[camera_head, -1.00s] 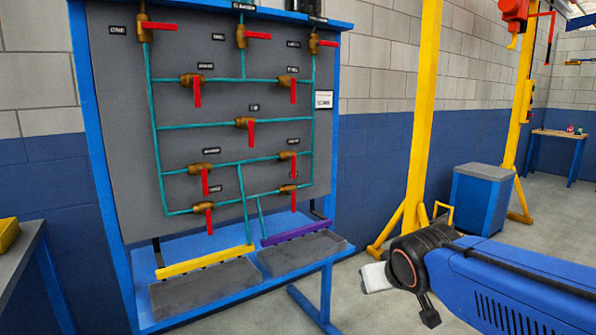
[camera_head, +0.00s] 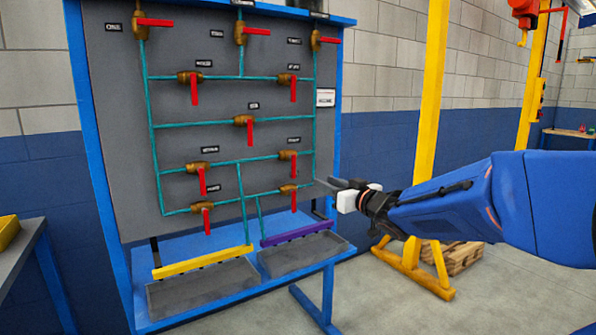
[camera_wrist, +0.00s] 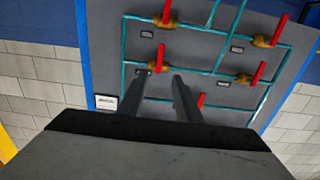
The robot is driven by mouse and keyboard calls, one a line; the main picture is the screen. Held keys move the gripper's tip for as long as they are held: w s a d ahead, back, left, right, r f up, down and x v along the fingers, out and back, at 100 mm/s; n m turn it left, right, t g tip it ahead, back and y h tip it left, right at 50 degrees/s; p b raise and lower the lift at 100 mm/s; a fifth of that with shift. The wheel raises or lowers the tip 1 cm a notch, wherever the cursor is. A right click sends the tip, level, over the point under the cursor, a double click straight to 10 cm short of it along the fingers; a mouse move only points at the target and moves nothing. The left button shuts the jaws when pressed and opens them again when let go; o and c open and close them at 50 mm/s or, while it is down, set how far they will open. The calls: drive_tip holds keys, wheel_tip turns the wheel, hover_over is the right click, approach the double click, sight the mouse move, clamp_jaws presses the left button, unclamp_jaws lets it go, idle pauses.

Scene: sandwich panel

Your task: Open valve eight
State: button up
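A grey valve panel (camera_head: 105,120) with teal pipes carries several brass valves with red handles. The labels are too small to read, so I cannot tell which is valve eight. The top handles, such as this one (camera_head: 257,31), lie sideways across vertical pipes. The lower handles, such as the right fourth-row one (camera_head: 294,168) and right bottom one (camera_head: 293,201), hang down across horizontal pipes. My gripper (camera_head: 332,184) is at the panel's right edge, in front of it. In the wrist view its two fingers (camera_wrist: 158,80) are apart and empty, with a red handle (camera_wrist: 160,58) beyond their tips.
A blue frame (camera_head: 335,110) edges the panel. Below are a yellow bar (camera_head: 202,262), a purple bar (camera_head: 297,233) and grey trays (camera_head: 200,290). A yellow post (camera_head: 427,100) stands right of the panel. A table (camera_head: 22,260) is at the left.

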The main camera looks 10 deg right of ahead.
sight(295, 169)
drive_tip(key=x, duration=1.7)
drive_tip(key=shift+w, duration=0.1)
clamp_jaws()
